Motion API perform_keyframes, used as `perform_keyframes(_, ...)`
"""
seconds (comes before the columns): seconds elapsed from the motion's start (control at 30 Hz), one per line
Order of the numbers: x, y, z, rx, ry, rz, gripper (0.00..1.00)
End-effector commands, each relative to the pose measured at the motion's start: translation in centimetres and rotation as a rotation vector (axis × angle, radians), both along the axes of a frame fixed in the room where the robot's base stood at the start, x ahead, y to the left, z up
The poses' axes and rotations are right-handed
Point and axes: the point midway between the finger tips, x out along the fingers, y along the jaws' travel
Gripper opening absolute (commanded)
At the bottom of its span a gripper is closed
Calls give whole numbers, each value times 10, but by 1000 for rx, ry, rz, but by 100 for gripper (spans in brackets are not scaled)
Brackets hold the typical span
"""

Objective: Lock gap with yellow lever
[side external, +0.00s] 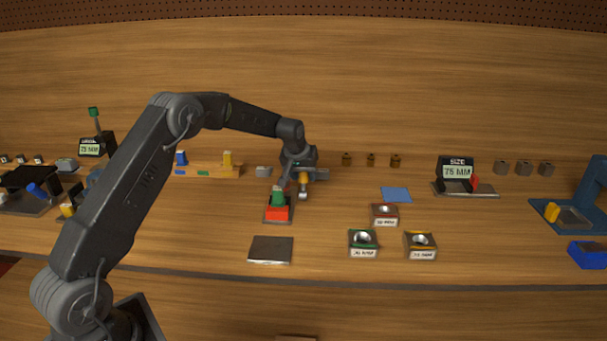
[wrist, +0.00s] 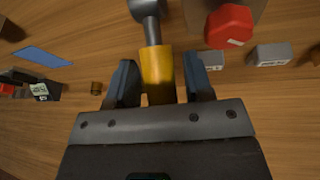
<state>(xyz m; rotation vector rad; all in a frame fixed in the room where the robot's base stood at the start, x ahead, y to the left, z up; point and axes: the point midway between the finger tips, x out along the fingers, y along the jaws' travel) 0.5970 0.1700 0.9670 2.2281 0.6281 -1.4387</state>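The yellow lever (wrist: 157,72) has a yellow grip on a grey rod, with a round grey hub at the top of the wrist view. In the side view the lever (side external: 303,179) shows just below my gripper (side external: 302,173), its grey end low. In the wrist view my gripper (wrist: 160,82) has one finger on each side of the yellow grip. A narrow gap seems to show beside the right finger, so the fingers look open around the grip. A red part (wrist: 230,24) sits close to the right of the lever; the side view shows a red block (side external: 277,213) with a green top.
A dark plate (side external: 270,250) lies in front. Several labelled trays with silver pieces, including the green-edged tray (side external: 363,253), stand to the right. A blue mat (side external: 396,195) and a size display (side external: 457,169) stand farther right. Small brass pieces (side external: 371,160) line the back.

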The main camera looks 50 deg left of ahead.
Motion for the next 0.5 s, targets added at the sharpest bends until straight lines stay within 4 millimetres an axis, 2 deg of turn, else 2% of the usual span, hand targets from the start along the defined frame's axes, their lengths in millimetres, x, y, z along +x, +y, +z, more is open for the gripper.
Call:
perform_keyframes(0.03,0,0,0,0,0,0,42)
perform_keyframes(0.4,0,0,0,0,0,0,7)
perform_keyframes(0.5,0,0,0,0,0,0,0)
